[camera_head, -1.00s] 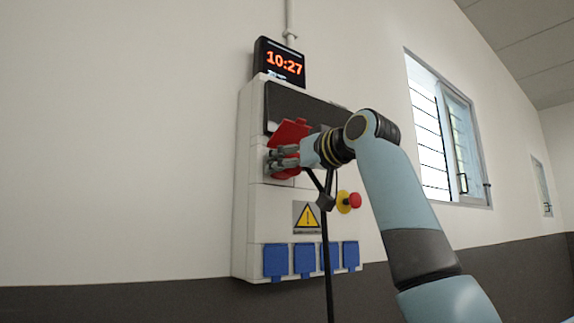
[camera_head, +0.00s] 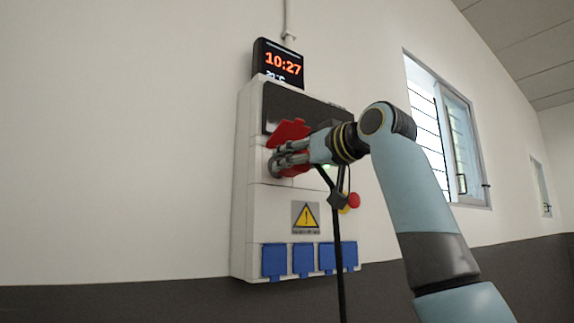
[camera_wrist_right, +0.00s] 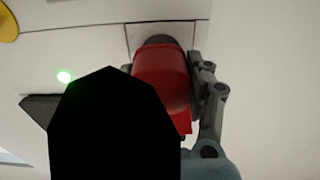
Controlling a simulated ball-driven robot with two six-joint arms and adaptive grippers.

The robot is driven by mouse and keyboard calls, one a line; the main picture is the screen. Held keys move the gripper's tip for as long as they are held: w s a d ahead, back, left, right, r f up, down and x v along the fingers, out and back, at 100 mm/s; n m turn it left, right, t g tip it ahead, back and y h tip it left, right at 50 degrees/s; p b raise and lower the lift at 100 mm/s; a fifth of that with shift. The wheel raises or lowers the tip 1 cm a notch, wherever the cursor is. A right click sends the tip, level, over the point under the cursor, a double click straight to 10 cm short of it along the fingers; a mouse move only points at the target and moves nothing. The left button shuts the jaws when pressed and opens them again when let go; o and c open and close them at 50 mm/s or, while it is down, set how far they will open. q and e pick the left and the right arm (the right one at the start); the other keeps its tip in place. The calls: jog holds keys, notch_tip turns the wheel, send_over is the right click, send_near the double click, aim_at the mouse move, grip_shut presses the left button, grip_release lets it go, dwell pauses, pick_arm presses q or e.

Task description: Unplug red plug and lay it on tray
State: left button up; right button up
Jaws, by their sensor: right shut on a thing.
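The red plug (camera_wrist_right: 160,75) is between the fingers of my right gripper (camera_head: 288,158), which is shut on it in front of the white socket panel. In the wrist view a finger lies along its right side, and a large black shape covers much of the left and middle. In the head view the fingers hide much of the plug, below a raised red socket flap (camera_head: 289,131). I cannot tell whether the plug is still in its socket. A black cable (camera_head: 337,250) hangs down below the gripper. My left gripper and the tray are not in view.
The panel (camera_head: 262,215) is on the wall, with blue covered sockets (camera_head: 275,261) along its bottom. A red stop button (camera_head: 354,201) is at its right. A clock (camera_head: 279,64) stands above it. A green light (camera_wrist_right: 64,76) is lit. The wall left of the panel is clear.

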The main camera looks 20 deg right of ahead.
jog(key=shift+v, duration=1.4)
jog(key=shift+s, duration=0.15)
jog(key=shift+v, duration=2.45)
